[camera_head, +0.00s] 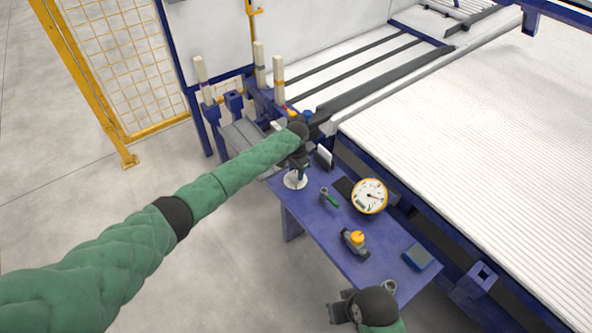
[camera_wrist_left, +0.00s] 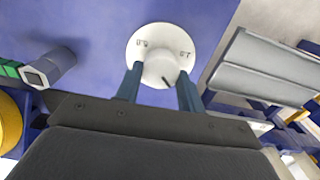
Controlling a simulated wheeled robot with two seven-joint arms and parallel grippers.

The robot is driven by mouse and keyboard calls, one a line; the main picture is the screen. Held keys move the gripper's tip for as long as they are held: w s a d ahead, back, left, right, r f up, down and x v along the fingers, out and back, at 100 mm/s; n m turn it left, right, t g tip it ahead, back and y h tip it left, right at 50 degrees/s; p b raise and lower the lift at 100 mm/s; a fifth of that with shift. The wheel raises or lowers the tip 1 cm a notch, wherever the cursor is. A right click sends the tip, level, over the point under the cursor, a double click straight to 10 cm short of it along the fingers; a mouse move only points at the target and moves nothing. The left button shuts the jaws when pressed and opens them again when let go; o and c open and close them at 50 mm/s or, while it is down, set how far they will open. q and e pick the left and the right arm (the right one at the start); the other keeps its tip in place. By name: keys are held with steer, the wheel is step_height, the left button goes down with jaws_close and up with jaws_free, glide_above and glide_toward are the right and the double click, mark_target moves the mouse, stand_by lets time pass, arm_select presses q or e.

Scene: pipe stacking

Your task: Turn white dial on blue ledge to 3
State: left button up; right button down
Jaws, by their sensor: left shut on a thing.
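The white dial (camera_head: 295,181) is on the blue ledge (camera_head: 300,205), near its far left end. In the left wrist view the dial (camera_wrist_left: 146,42) is a white disc with a raised round knob (camera_wrist_left: 160,70). Small dark marks show at its upper left and right, too small to read surely. A short dark line is on the knob's lower right. My left gripper (camera_wrist_left: 158,88) has a finger on each side of the knob and is shut on it. In the head view its fingertips are partly hidden. My right gripper (camera_head: 338,306) is at the bottom, beside the ledge's front end.
The ledge also holds a round gauge (camera_head: 370,196), a green-handled tool (camera_head: 329,197), a black tool with a yellow knob (camera_head: 355,243) and a blue box (camera_head: 418,256). A white ribbed conveyor bed (camera_head: 480,160) runs along the right. A yellow mesh fence (camera_head: 120,60) stands at left.

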arm_select(q)
steer(key=m, duration=0.3)
steer(key=shift+m, duration=0.4)
steer(key=m, duration=0.3)
steer(key=shift+s, duration=0.1)
steer(key=shift+m, duration=1.2)
arm_select(e)
steer(key=shift+d+r, duration=0.25)
steer(key=shift+r, duration=0.05)
steer(key=shift+s+a, duration=0.1)
steer(key=shift+a, duration=0.05)
arm_select(q)
steer(key=o, duration=1)
steer(key=shift+c, duration=0.2)
arm_select(e)
steer(key=shift+r, duration=0.1)
arm_select(q)
steer(key=shift+r, duration=0.1)
